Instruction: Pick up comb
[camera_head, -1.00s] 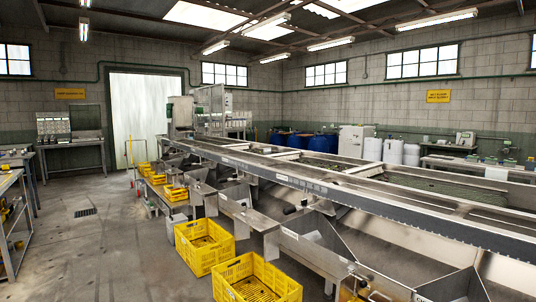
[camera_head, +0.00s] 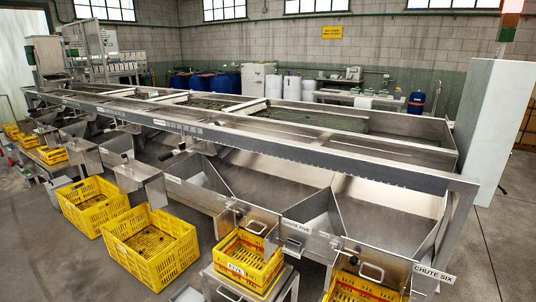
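I cannot make out a comb anywhere in the head view. My gripper and arm are not in view. The long steel roller sizer (camera_head: 290,143) fills the middle, running from the far left to the near right. Its sloping steel chutes face me, and one at the right end carries a "CHUTE SIX" label (camera_head: 433,273). Small handles show on the chute fronts. The insides of the chutes are partly hidden.
A yellow crate (camera_head: 172,266) stands on the floor in front, with several others along the chutes. A smaller yellow crate (camera_head: 268,277) sits on a stand. A tall pale cabinet (camera_head: 494,130) stands at right. Blue drums (camera_head: 228,80) stand behind. Open floor lies at right and front left.

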